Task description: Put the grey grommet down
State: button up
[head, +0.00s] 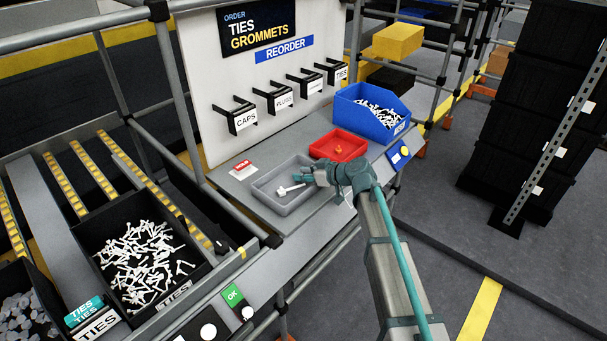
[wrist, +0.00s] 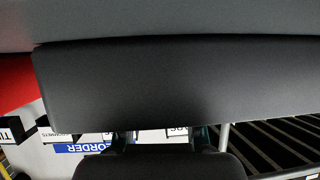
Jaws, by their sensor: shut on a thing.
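My gripper (head: 304,175) is low over the grey tray (head: 268,199) on the bench in the head view, at the tray's right end. It is shut on the grey grommet, which is too small and too covered by the fingers to make out. A white tie-like piece (head: 287,189) lies in the tray just left of the gripper. In the wrist view, dark surfaces fill most of the picture and hide the fingertips and the grommet.
A red tray (head: 352,155) with a small orange piece (head: 338,148) stands behind the gripper. A blue bin (head: 350,106) of white pieces stands farther back. A black bin (head: 107,292) full of white ties is at left. Labelled hooks (head: 280,97) line the white board.

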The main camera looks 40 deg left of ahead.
jog(key=shift+f, duration=0.2)
jog(key=o, duration=0.8)
jog(key=shift+r, duration=0.1)
jog(key=shift+r, duration=0.1)
